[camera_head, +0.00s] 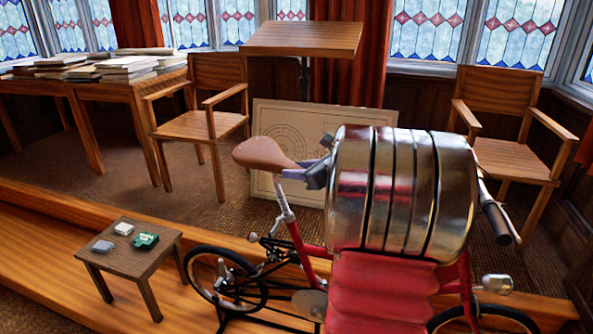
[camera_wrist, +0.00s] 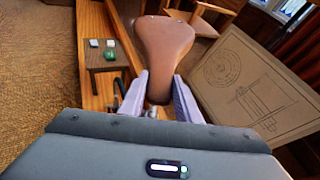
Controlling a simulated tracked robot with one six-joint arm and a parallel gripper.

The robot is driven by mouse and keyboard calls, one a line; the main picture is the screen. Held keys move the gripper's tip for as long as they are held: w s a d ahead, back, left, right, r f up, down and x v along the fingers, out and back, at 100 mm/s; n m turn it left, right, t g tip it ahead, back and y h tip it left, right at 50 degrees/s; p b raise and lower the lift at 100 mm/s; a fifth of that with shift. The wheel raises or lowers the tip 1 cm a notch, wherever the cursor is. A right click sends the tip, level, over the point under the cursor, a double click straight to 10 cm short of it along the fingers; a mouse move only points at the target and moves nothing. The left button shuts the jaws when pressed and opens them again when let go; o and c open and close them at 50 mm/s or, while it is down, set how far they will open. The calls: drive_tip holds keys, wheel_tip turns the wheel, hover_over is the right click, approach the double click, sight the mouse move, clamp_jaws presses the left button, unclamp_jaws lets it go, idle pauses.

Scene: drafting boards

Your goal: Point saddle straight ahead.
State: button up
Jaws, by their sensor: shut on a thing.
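The brown saddle (camera_head: 262,153) sits on its silver post above the red-framed bicycle (camera_head: 309,255). Its broad rear is at the left and its narrow nose runs right, roughly toward the handlebar grip (camera_head: 495,222). I cannot tell whether it lines up exactly with the frame. My gripper (camera_head: 312,168) is shut on the nose. In the wrist view the saddle (camera_wrist: 165,48) stretches away from me, its nose between the two pale purple fingers of my gripper (camera_wrist: 160,88). My own red and metal arm hides the middle of the bicycle and much of its front.
A low wooden table (camera_head: 138,258) with small boxes stands left of the bicycle's rear wheel. Behind are a drawing board (camera_head: 268,117) leaning upright, a chair (camera_head: 200,125), another chair (camera_head: 510,158) and a long table (camera_head: 125,90) with books. A raised wooden step edge runs behind the bicycle.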

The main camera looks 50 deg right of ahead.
clamp_jaws()
